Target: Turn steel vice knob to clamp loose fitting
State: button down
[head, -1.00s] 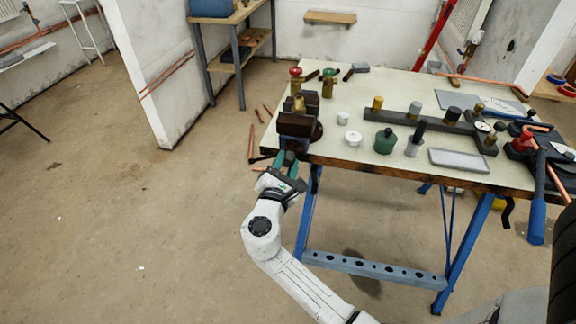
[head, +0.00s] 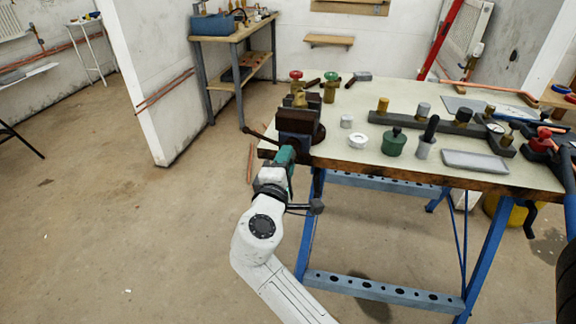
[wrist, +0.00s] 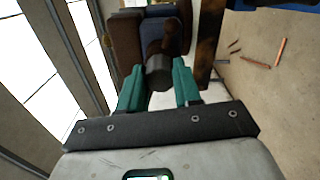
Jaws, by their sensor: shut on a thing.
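The vice (head: 298,126), dark brown and blue-grey, is mounted at the near left corner of the workbench. A brass fitting (head: 300,98) stands upright at its top; I cannot tell how firmly the jaws hold it. My gripper (head: 284,158), with green fingers, meets the vice front at the bench edge. In the wrist view the green fingers of my gripper (wrist: 160,88) lie on both sides of the dark steel vice knob (wrist: 159,70), shut on it. The vice body (wrist: 148,35) shows just beyond. The knob is hidden by my gripper in the head view.
The cream bench top (head: 360,108) holds a white ring (head: 358,141), a green container (head: 392,143), a grey tray (head: 475,160) and two valves, one red-topped (head: 297,82) and one green-topped (head: 330,85). Blue bench legs (head: 306,232) stand right of my arm.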

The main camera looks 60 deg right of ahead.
jog(key=m+b, duration=0.3)
jog(key=m, duration=0.1)
jog(key=shift+f+b, duration=0.1)
jog(key=shift+b, duration=0.25)
jog(key=shift+a, duration=0.1)
jog(key=c, duration=1)
grip_release()
jog(key=shift+o, duration=0.2)
jog(key=shift+r, duration=0.2)
